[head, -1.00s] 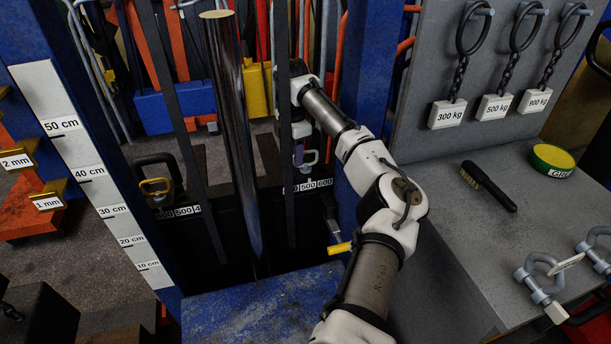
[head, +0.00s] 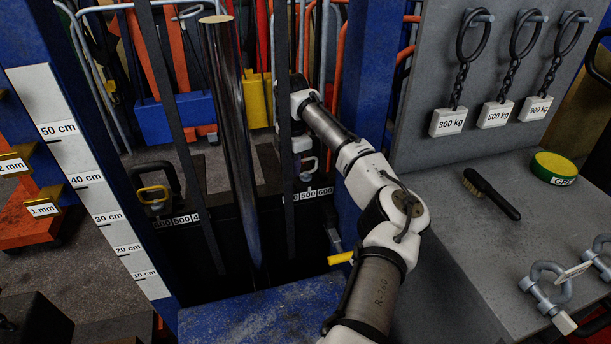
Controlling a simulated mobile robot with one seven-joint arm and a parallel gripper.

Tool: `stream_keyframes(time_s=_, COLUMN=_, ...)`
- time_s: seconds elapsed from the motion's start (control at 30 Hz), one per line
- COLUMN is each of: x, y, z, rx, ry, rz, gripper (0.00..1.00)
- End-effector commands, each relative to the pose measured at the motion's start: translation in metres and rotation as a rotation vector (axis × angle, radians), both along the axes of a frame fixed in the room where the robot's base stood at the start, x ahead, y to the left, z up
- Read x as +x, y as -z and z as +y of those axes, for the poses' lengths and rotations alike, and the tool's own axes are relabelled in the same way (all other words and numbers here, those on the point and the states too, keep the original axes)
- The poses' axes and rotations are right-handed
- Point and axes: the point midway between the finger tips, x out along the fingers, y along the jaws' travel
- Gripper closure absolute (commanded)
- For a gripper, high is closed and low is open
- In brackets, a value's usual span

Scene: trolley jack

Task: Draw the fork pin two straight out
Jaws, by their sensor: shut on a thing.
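My gripper (head: 303,163) reaches down behind the dark upright strip at the right-hand fork, just above the white scale marked 500 and 600. It is shut on what looks like the light loop handle of a fork pin (head: 309,171). The strip hides part of the fingers, and the pin's shank cannot be seen. A second pin with a yellow loop (head: 155,194) sits at the left-hand fork, by another numbered scale, apart from my gripper. Which pin bears the number two cannot be read.
A shiny steel column (head: 232,130) and dark strips stand left of my arm. A blue post (head: 366,110) is close on its right. A short yellow-ended part (head: 340,258) sticks out below. A grey bench (head: 440,220) holds a brush (head: 490,193) and shackles (head: 545,285).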

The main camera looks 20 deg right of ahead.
Motion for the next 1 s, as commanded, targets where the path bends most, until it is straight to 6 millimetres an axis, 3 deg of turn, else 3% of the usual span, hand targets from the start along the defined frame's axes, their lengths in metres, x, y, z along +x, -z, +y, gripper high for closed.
stream_keyframes(time_s=1.0, x=0.000, y=-0.048, z=0.000, rx=0.001, ry=-0.001, rz=0.000, gripper=1.00)
